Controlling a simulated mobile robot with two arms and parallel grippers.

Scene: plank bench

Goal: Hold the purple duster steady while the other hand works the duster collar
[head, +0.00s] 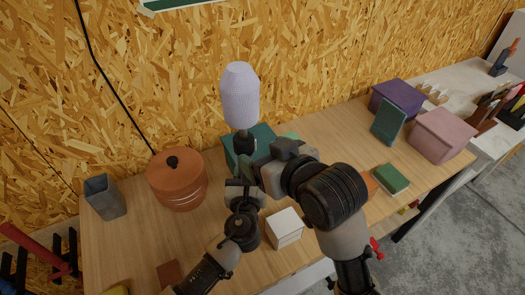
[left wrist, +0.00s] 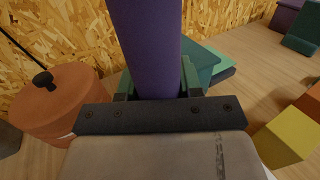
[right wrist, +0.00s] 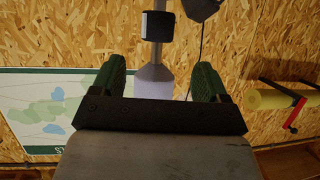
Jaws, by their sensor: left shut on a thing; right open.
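The purple duster (head: 240,97) stands upright in the head view, its pale lavender body above a dark section (head: 243,143). My left gripper (left wrist: 157,85) is shut on the purple shaft, which fills the middle of the left wrist view. My right gripper (head: 257,162) is beside the duster, below the lavender body. In the right wrist view its green fingers (right wrist: 160,76) are open, with a lavender part (right wrist: 153,82) showing between them and apart from both. A thin pale rod runs from it to a dark block (right wrist: 157,26); I cannot tell if this is the collar.
An orange lidded pot (head: 178,182) and a grey cup (head: 104,197) stand on the left of the bench. A teal box (head: 232,158) is behind the grippers. A white cube (head: 285,228), a green block (head: 390,180) and a pink box (head: 442,135) lie to the right.

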